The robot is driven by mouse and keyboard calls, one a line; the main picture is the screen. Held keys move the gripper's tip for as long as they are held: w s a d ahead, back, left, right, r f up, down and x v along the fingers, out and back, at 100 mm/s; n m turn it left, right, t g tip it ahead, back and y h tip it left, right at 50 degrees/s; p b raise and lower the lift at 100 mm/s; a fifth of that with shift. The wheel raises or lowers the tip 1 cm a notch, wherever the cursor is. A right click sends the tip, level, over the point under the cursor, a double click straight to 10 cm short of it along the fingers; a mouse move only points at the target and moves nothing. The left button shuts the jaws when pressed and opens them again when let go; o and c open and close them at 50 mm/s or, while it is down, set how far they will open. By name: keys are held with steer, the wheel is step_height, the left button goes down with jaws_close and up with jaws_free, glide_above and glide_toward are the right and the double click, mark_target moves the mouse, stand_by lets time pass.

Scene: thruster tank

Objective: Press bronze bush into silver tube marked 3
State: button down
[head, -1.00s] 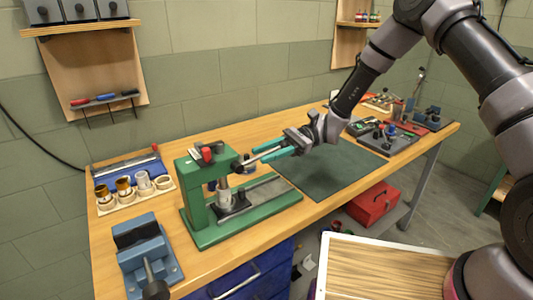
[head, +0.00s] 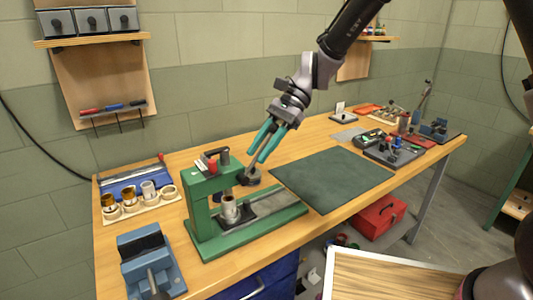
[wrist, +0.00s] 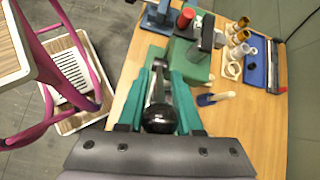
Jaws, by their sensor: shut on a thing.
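My gripper (head: 265,145) is shut on the press lever (head: 256,158), a metal rod. In the wrist view the rod and its black ball knob (wrist: 160,118) lie between my teal fingers. The lever slants up from the hub of the green press (head: 201,205). A silver tube (head: 230,210) stands upright on the press base, below the press head. I cannot read a number on it, nor tell whether a bronze bush sits in it. A pale wooden rack (head: 140,212) at the left holds bronze-coloured and silver pieces, with one ring-shaped seat empty.
A blue vise (head: 148,262) stands at the front left of the bench. A dark green mat (head: 330,178) right of the press is clear. A tool tray (head: 395,150) lies farther right. A red toolbox (head: 379,216) sits on the lower shelf.

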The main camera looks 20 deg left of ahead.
steer(key=s+a+t+h, duration=0.1)
steer(key=s+a+r+t+h, duration=0.1)
steer(key=t, duration=0.1)
steer(key=shift+s+r+h, duration=0.15)
steer(key=shift+r+h, duration=0.15)
steer(key=shift+h, duration=0.1)
steer(key=shift+s+a, duration=0.3)
steer(key=shift+s, duration=0.1)
steer(key=c, duration=0.7)
jaws_free()
steer(key=v, duration=1)
steer(key=shift+r, duration=0.4)
